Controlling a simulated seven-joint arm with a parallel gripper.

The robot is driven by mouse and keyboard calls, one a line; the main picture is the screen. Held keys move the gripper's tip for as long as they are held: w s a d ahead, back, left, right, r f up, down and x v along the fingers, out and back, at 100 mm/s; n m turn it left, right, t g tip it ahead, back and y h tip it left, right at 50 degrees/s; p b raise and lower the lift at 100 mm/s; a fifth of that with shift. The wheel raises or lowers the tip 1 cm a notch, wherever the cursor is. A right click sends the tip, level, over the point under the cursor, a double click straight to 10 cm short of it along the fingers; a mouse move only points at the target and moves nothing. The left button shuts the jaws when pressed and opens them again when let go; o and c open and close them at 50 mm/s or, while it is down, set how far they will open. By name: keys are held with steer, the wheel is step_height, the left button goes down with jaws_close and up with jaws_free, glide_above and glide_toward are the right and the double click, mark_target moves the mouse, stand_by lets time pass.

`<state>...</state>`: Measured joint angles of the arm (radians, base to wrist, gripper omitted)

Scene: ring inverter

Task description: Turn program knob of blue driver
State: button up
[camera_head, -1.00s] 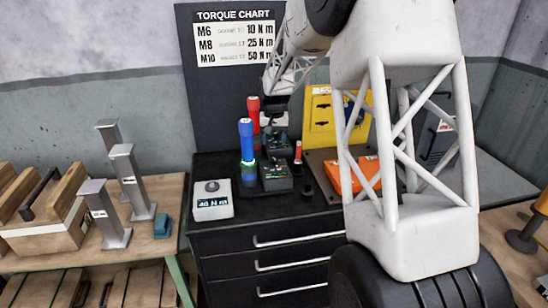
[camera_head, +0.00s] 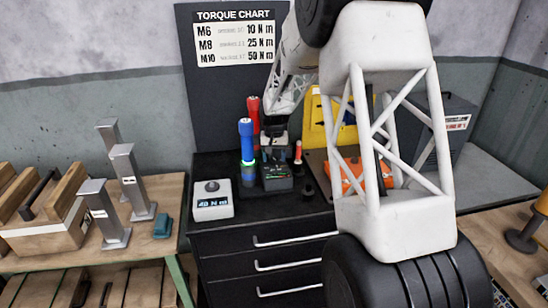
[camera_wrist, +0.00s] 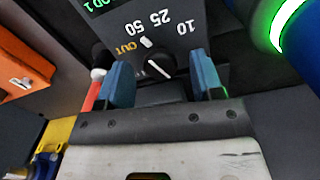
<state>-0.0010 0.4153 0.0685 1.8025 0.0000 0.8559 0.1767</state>
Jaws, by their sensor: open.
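The blue driver (camera_head: 246,140) stands upright in its holder with a green glowing ring; its blue body and ring also show at the upper right of the wrist view (camera_wrist: 303,42). Right of it is a dark control box (camera_head: 277,180). In the wrist view the black program knob (camera_wrist: 159,66) has a white pointer line and sits below the marks OUT, 50, 25 and 10. My gripper (camera_wrist: 163,80) is open, its blue fingertips on either side of the knob; I cannot tell whether they touch it. In the head view my gripper (camera_head: 274,150) is low over the box.
A red driver (camera_head: 254,108) stands behind the blue one. A grey readout box (camera_head: 212,201) sits at the bench's front left. A small red-topped tool (camera_head: 298,153) stands close on the right. An orange item (camera_head: 365,178) lies beyond my arm.

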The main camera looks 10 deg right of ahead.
steer(key=shift+f, duration=0.2)
steer(key=c, duration=0.9)
steer(key=shift+n, duration=0.3)
steer(key=n, duration=0.3)
steer(key=shift+n, duration=2.2)
